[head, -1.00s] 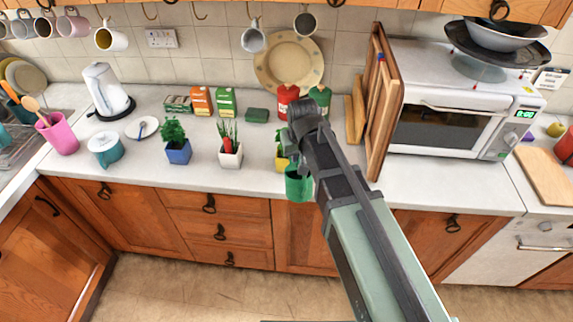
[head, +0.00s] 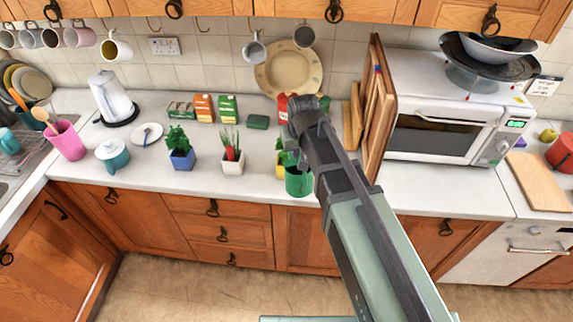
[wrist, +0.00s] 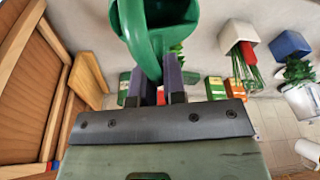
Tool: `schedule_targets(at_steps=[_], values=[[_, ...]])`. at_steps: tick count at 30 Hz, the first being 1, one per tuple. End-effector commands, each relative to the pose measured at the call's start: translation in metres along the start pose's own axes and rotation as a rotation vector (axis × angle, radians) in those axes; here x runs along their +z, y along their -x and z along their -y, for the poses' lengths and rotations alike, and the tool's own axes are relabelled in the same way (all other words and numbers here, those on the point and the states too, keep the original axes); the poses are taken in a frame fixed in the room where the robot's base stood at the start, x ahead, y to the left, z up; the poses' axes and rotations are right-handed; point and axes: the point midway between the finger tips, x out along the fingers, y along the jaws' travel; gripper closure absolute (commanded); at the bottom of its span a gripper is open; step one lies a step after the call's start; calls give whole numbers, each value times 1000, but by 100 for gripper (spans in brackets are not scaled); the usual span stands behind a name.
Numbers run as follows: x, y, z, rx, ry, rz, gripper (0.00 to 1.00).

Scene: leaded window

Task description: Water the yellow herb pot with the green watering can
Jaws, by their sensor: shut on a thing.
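The green watering can (head: 299,183) hangs near the front edge of the counter in the head view. My gripper (wrist: 155,78) is shut on the can's green handle; the can's body (wrist: 170,12) fills the top of the wrist view. My arm hides the jaws in the head view. The yellow herb pot (head: 280,171) shows just left of and partly behind the can, with green leaves above it. Its right side is hidden. I cannot tell whether can and pot touch, and I see no water.
A white pot (head: 233,168) and a blue pot (head: 183,161) with plants stand to the left. A red bottle (head: 283,107) is behind. Upright wooden boards (head: 375,110) and a microwave (head: 440,135) stand to the right. The counter front right of the arm is clear.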

Motion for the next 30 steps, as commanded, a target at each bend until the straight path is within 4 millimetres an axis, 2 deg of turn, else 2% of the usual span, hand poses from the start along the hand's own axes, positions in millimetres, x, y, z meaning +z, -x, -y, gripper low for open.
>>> schedule_targets(at_steps=[5, 13, 30], values=[[2, -4, 0, 0, 0, -9, 100], [17, -28, 0, 0, 0, -163, 100], [15, -26, 0, 0, 0, -199, 100]])
